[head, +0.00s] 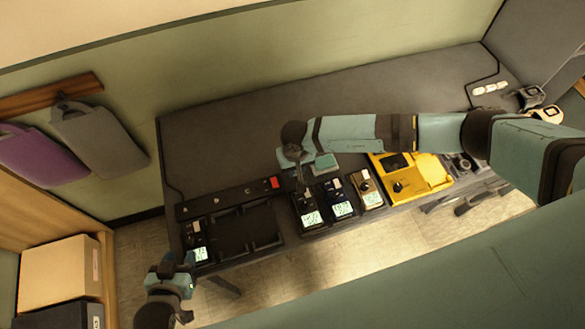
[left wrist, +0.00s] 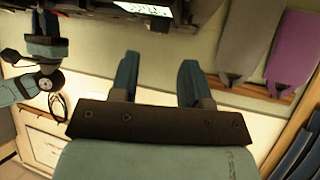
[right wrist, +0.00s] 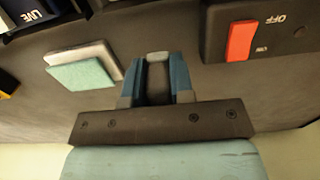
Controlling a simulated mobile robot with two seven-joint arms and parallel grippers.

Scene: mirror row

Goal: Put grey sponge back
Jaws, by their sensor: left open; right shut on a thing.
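My right gripper (head: 297,160) is over the dark bench, and it also shows in the right wrist view (right wrist: 160,62). It is shut on a small block with a dark grey body and a paler grey end, which looks like the grey sponge (right wrist: 158,86). In the head view the arm mostly hides this block. A teal and whitish two-layer sponge (right wrist: 82,72) lies on the bench beside the gripper; it also shows in the head view (head: 325,162). My left gripper (head: 178,266) is open and empty, off the bench's near left corner; its fingers show in the left wrist view (left wrist: 160,62).
A black tray (head: 250,228) sits at the bench's near left, below a power strip with a red switch (head: 274,183). Several handheld meters (head: 308,210) and a yellow case (head: 425,178) line the near edge. The back of the bench (head: 230,125) is clear.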

